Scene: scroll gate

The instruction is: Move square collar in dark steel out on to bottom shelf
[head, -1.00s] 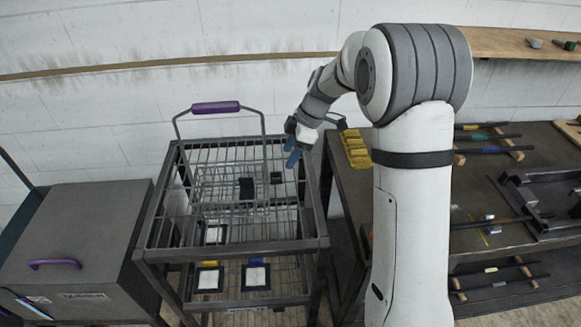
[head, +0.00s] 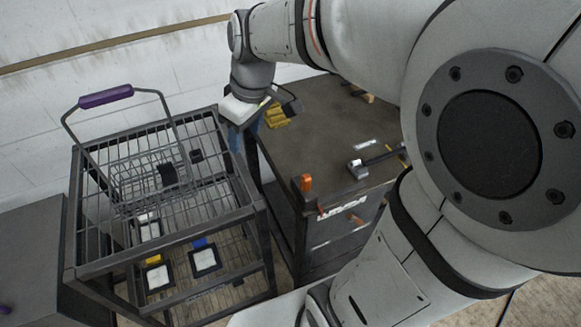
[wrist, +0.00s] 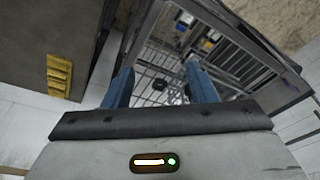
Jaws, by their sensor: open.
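A wire cart (head: 100,265) stands at left in the head view. Two small dark pieces lie in its upper wire basket: a block (head: 167,172) and a smaller square piece (head: 196,155). The smaller one may be the square collar; I cannot tell for sure. A dark piece (wrist: 160,84) shows between the fingers in the wrist view, some way beyond them. The lower shelf (head: 222,278) shows through the wires. My gripper (head: 246,134) is open and empty beside the cart's back right corner, with blue fingers, also seen in the wrist view (wrist: 158,70).
White pads in black frames lie low in the cart, one with a yellow tab (head: 158,277), one with a blue tab (head: 205,260). A purple handle (head: 106,97) arches above the basket. A dark workbench (head: 330,125) with yellow blocks (head: 276,118) stands close at right.

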